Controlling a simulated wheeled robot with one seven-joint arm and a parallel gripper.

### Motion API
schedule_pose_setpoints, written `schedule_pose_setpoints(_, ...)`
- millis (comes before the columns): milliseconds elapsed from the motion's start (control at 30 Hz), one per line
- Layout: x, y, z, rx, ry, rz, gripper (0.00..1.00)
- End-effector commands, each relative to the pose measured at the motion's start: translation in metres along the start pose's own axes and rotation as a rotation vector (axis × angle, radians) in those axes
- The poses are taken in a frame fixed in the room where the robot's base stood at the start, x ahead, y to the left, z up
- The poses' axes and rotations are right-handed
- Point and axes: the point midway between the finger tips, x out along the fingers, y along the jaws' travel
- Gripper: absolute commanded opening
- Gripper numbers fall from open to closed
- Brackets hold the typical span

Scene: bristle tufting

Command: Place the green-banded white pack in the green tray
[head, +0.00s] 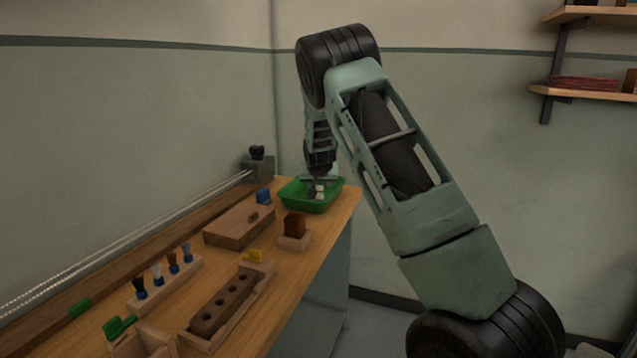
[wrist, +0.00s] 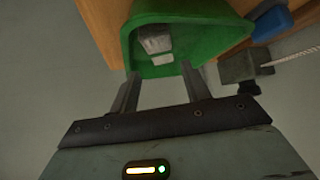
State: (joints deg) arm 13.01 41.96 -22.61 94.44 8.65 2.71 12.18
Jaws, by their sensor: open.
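The green tray (head: 297,203) stands at the far right end of the bench; in the wrist view its green wall (wrist: 205,47) fills the upper middle. The white pack (wrist: 157,41) lies inside the tray, with a green strip showing between its greyish part and a smaller white part. In the head view a small white patch of it (head: 320,190) shows in the tray, partly hidden by my gripper. My gripper (wrist: 160,78) is open, pointing down over the tray. Its fingers are apart with nothing between them, and the pack lies beyond their tips.
A wooden box (head: 239,225) and a brown block on a stand (head: 295,229) are nearer. A tuft rack (head: 165,287) and holed block (head: 222,306) fill the front.

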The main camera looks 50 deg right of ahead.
Motion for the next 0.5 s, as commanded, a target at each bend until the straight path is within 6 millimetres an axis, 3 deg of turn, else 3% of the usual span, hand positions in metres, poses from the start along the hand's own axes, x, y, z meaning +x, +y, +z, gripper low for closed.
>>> schedule_pose_setpoints(133, -0.012, 0.0, 0.0, 0.0, 0.0, 0.0, 0.47)
schedule_pose_setpoints(367, -0.015, -0.002, 0.002, -0.001, -0.003, -0.003, 0.47)
schedule_pose_setpoints(467, -0.026, -0.021, 0.012, -0.015, -0.029, -0.034, 0.47)
schedule_pose_setpoints(500, -0.035, -0.037, 0.022, -0.028, -0.053, -0.059, 0.47)
